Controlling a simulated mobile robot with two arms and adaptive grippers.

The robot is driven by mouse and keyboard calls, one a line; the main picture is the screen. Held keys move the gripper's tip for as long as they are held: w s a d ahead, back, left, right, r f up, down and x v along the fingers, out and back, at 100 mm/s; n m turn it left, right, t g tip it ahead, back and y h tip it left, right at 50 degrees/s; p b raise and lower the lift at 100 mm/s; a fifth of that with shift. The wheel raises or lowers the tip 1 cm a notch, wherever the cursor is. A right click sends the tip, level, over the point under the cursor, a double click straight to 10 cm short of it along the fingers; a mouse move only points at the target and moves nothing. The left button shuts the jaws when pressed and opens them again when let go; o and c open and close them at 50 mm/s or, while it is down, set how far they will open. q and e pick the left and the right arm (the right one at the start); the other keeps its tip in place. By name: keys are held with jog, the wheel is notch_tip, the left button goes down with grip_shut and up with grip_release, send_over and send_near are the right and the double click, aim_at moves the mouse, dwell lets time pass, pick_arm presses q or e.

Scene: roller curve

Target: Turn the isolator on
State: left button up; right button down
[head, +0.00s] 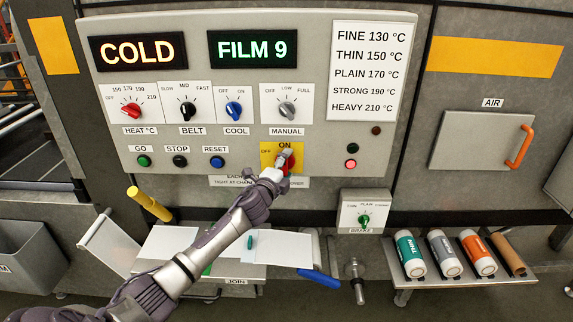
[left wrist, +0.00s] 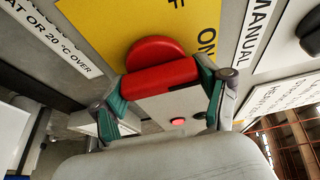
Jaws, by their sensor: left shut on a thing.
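The isolator is a red rotary knob (head: 291,160) on a yellow plate (head: 267,160) marked OFF at the left and ON at the top, low on the grey control panel (head: 230,135). My left gripper (head: 282,163) reaches up from below and is shut on the knob, covering much of it in the head view. In the left wrist view, the red knob (left wrist: 160,62) sits between the two green-padded fingers of the left gripper (left wrist: 165,88). I cannot tell for sure which mark the knob points to. My right gripper is not in view.
Close above are the MANUAL dial (head: 287,109) and COOL dial (head: 234,109); the blue RESET button (head: 217,162) is left. A red lamp (head: 350,163) glows right of the isolator. The BRAKE box (head: 352,218) is below right. Several rolls lie on a shelf (head: 440,281).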

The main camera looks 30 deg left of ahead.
pick_arm(q)
jog(key=o, duration=1.2)
jog(key=shift+c, duration=0.2)
jog(key=shift+s, duration=0.15)
jog(key=shift+s+d+f, duration=0.1)
jog(key=shift+s, duration=0.25)
jog(key=s+d, duration=0.1)
jog(key=s, duration=0.9)
jog(key=shift+s+d, duration=0.3)
jog(key=shift+s, duration=0.1)
